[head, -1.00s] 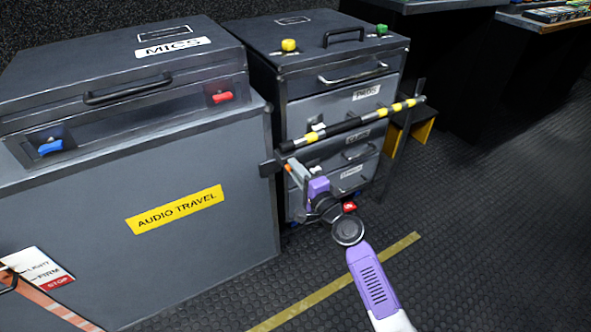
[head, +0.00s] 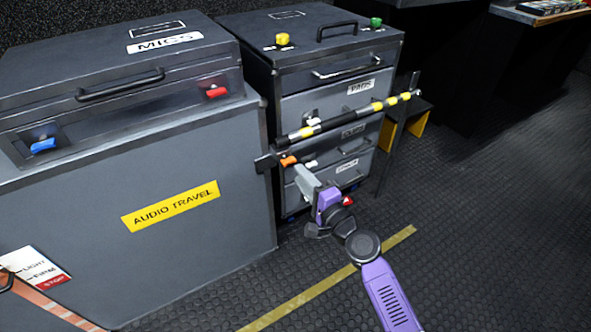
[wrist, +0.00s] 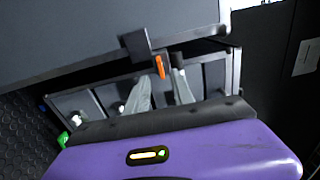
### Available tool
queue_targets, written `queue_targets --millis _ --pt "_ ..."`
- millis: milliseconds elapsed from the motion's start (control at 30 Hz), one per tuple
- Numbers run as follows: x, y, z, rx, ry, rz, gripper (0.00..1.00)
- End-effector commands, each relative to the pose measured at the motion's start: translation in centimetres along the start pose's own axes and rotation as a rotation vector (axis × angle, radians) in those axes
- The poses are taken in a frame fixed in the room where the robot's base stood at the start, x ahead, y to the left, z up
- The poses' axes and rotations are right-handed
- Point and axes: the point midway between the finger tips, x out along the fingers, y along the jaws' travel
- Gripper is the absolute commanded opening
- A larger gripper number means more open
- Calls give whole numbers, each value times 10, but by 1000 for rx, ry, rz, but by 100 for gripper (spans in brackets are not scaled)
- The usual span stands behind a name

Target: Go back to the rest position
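My gripper (head: 306,181) is in front of the lower drawers of the dark cabinet (head: 262,95), below the left end of a black-and-yellow bar (head: 345,120). In the wrist view my gripper (wrist: 162,88) shows two grey fingers standing apart with nothing seen between them. An orange tab (head: 289,161) sits by the bar's left bracket, a little above the fingers and apparently apart from them. The tab also shows in the wrist view (wrist: 160,67). My purple arm is bent and reaches up from the lower right.
A large grey case (head: 90,235) labelled AUDIO TRAVEL stands close on the left. The bar crosses the cabinet's front to a dark upright post (head: 397,145). A black-and-yellow step (head: 418,122) stands behind it. The dark floor (head: 490,230) to the right is clear.

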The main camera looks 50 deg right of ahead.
Motion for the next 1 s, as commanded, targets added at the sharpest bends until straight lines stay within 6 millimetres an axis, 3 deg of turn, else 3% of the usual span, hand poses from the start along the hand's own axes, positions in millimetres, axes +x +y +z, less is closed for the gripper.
queue_targets --millis 233,833,1000 --pt "-18 0 0 -1 0 0 29" --pt "-18 0 0 -5 0 0 29" --pt "-18 -13 -10 -142 46 -18 29"
